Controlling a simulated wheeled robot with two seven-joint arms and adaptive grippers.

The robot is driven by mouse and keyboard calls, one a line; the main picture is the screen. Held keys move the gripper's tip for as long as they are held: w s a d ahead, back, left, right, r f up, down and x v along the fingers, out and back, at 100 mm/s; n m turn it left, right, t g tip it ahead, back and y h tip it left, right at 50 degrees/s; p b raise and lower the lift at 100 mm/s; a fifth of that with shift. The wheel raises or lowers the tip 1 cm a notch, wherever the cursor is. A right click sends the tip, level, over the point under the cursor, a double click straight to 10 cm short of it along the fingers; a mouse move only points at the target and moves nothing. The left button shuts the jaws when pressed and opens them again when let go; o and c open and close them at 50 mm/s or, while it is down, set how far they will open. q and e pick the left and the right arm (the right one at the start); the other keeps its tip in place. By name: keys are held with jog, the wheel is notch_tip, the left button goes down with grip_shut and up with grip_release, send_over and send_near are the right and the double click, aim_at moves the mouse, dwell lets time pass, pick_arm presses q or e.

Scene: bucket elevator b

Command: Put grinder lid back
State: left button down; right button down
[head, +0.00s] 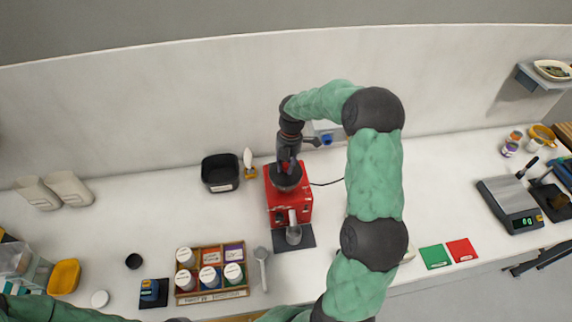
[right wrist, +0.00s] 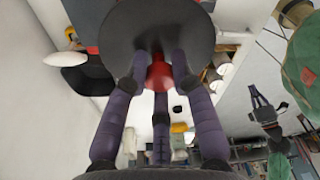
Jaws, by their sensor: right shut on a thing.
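The red grinder (head: 290,207) stands on the counter near the wall, with a small metal cup (head: 293,235) at its front. My right gripper (head: 287,166) is right over the grinder's top, pointing down. It is shut on the grinder lid (head: 286,182), a dark round disc. In the right wrist view the lid (right wrist: 160,28) fills the top, and the fingers close around its red knob (right wrist: 158,73). The lid covers the grinder's opening from the head camera, so I cannot tell whether it touches the rim. My left gripper is not in view.
A black bin (head: 220,173) and a white-topped brush (head: 248,162) stand left of the grinder. A wooden rack of jars (head: 212,293) and a metal spoon-like tool (head: 262,268) lie in front. A scale (head: 511,204) is far right.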

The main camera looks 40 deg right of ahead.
jog(key=shift+f, duration=0.45)
jog(key=c, duration=1)
grip_release()
jog(key=shift+c, duration=0.2)
jog(key=shift+r, duration=0.25)
notch_tip(320, 180, up, 13)
jog(key=d+b, duration=0.1)
jog(key=shift+d+f, duration=0.15)
jog(key=shift+d, duration=0.1)
